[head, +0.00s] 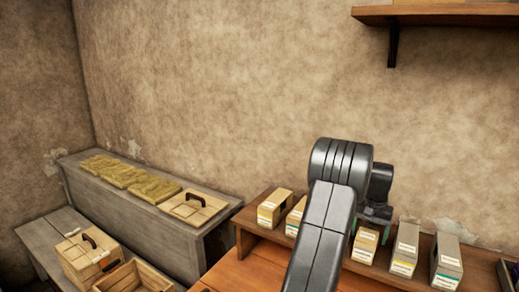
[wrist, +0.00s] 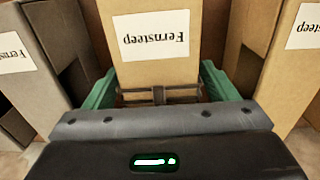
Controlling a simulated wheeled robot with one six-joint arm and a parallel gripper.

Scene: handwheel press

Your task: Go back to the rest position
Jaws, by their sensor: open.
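My gripper (wrist: 158,82) is open in the wrist view, its two green fingers apart, one on each side of a tan box (wrist: 155,65). The box has a white label reading "Fernsteep", upside down in this view. Whether the fingers touch the box cannot be told. In the head view my dark grey arm reaches to the row of boxes on the wooden bench, and a little green of my gripper (head: 364,226) shows below the wrist, just above a tan box (head: 365,245).
Several labelled boxes line the bench (head: 250,272). A grey ledge (head: 140,207) at left holds yellowish slabs (head: 125,175) and a wooden lid (head: 195,207). A wall shelf (head: 440,14) hangs at upper right.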

